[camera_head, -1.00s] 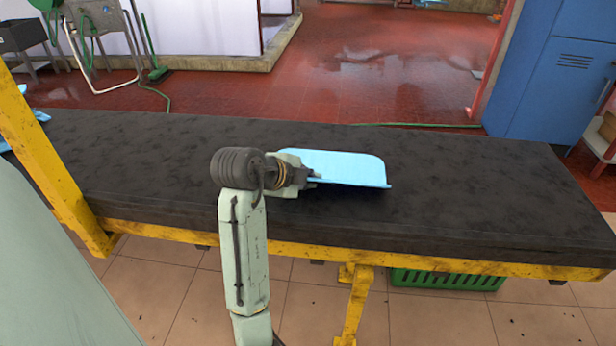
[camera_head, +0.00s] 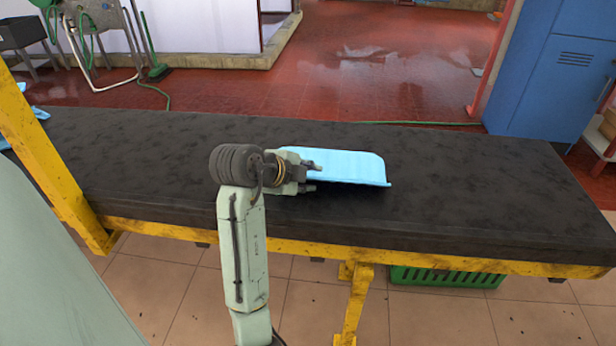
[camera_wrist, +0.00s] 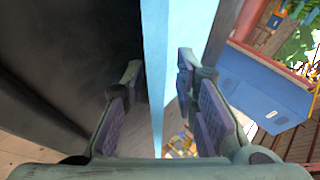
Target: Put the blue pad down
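The light-blue pad (camera_head: 348,167) lies on the dark-topped bench (camera_head: 470,205), right of the middle of the top. Its near edge shows as a thin lip. My gripper (camera_head: 311,177) is at the pad's left end, with its two fingers spread apart. In the wrist view, the pad (camera_wrist: 155,50) appears edge-on as a bright strip running between the open fingers of my gripper (camera_wrist: 158,92). Gaps show on both sides of the strip near the fingertips. Part of the pad's left end is hidden behind my gripper.
The bench has a yellow frame with a yellow post (camera_head: 45,140) at the left. The bench top is clear to the right of the pad. A green crate (camera_head: 445,277) sits under the bench. A blue cabinet (camera_head: 560,80) stands behind at the right.

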